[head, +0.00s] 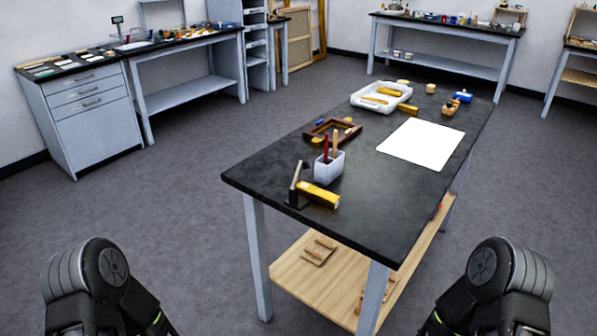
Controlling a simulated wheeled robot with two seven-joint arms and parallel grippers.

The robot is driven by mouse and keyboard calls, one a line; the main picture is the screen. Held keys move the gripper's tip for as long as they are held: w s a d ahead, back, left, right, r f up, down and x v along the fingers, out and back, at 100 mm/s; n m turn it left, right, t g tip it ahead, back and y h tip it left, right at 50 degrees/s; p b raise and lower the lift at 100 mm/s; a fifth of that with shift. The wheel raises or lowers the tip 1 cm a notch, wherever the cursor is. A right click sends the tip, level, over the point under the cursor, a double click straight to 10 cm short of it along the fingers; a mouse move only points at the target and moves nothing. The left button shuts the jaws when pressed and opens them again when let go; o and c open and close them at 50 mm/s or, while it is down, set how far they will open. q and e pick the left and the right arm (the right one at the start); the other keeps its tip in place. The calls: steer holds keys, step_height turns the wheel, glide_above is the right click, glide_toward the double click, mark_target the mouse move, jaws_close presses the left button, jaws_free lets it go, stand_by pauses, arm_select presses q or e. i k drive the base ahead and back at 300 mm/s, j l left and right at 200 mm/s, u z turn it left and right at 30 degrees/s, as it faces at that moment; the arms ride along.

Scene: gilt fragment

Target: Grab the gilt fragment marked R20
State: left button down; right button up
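Several gold pieces that look like gilt fragments are on the dark-topped table (400,205). One gold block (322,195) lies at the near end, against a dark angled stand (296,190). Gold bars (375,100) lie in or on the white tray (362,89), and another gold piece (407,107) is at its front right corner. Smaller gold pieces are by the brown wooden frame (318,138) and behind the tray. No R20 mark is legible on any piece. Only parts of my arms show at the bottom corners; both grippers are out of view.
A white sheet (421,144) lies flat at the right. A wooden lower shelf (325,272) holds small items. Benches line the walls; grey floor (190,205) is open left of the table.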

mark_target(330, 199)
steer(key=i+l+u, duration=0.35)
steer(key=l, duration=1.2)
steer(key=l+u, duration=0.4)
steer(key=l, duration=1.15)
steer(key=k+l+u, duration=0.1)
steer(key=l+u, duration=0.25)
steer(key=l, duration=1.25)
